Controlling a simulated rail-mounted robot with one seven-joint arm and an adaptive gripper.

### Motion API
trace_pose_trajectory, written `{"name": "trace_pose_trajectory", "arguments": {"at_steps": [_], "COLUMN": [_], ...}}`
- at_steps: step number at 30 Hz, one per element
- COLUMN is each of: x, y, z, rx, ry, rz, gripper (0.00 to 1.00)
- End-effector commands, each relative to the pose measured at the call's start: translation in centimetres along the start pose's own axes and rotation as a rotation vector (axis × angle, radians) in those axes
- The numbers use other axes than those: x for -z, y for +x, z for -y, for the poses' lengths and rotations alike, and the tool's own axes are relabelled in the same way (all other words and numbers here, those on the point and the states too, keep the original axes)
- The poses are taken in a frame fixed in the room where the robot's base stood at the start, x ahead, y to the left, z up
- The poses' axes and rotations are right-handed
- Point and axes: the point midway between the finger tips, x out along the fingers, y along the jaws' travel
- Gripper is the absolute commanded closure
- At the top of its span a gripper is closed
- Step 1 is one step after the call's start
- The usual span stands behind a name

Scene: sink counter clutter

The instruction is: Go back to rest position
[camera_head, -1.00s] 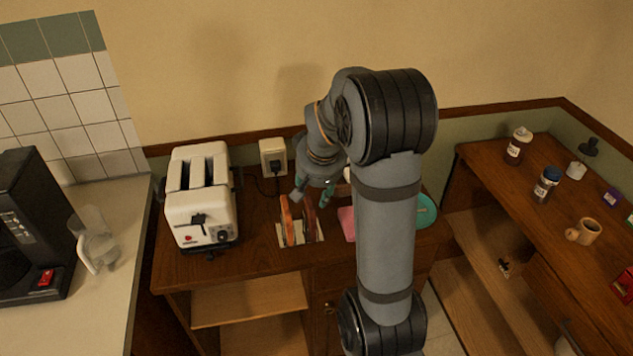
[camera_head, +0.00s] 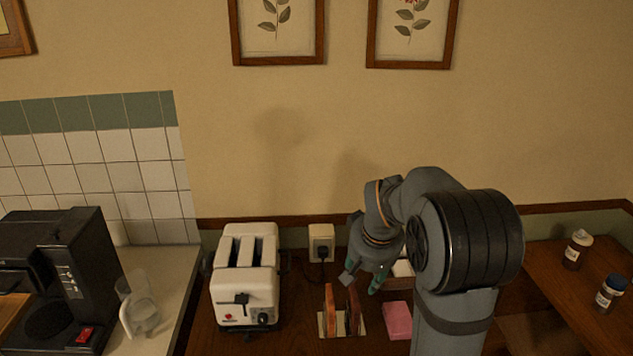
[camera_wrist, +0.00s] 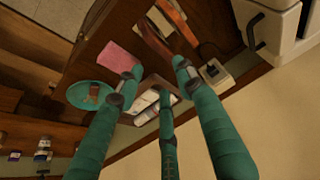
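My gripper (camera_head: 362,278) hangs at the end of my bent arm, above the wooden counter near the wall, to the right of the toaster. In the wrist view its teal fingers (camera_wrist: 150,85) are spread apart with nothing between them. Below it, upright brown and orange slices (camera_head: 341,310) stand in a pale holder, apart from the fingers. A pink cloth or sponge (camera_head: 397,320) lies to the right of the holder and also shows in the wrist view (camera_wrist: 119,56).
A white toaster (camera_head: 246,285) stands left of the slices, with a wall outlet (camera_head: 321,243) behind. A coffee maker (camera_head: 66,275) and clear jug (camera_head: 140,305) are at left. Jars (camera_head: 577,250) stand on the right counter. A teal dish (camera_wrist: 90,94) shows in the wrist view.

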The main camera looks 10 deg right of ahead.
Motion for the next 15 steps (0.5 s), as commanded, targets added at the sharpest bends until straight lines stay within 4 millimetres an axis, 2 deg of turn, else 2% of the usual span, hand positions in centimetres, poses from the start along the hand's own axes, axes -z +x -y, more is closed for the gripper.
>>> {"name": "trace_pose_trajectory", "arguments": {"at_steps": [15], "x": [-0.2], "y": [10.7], "z": [0.0], "rx": [0.0], "ry": [-0.001], "rz": [0.007], "gripper": [0.63]}}
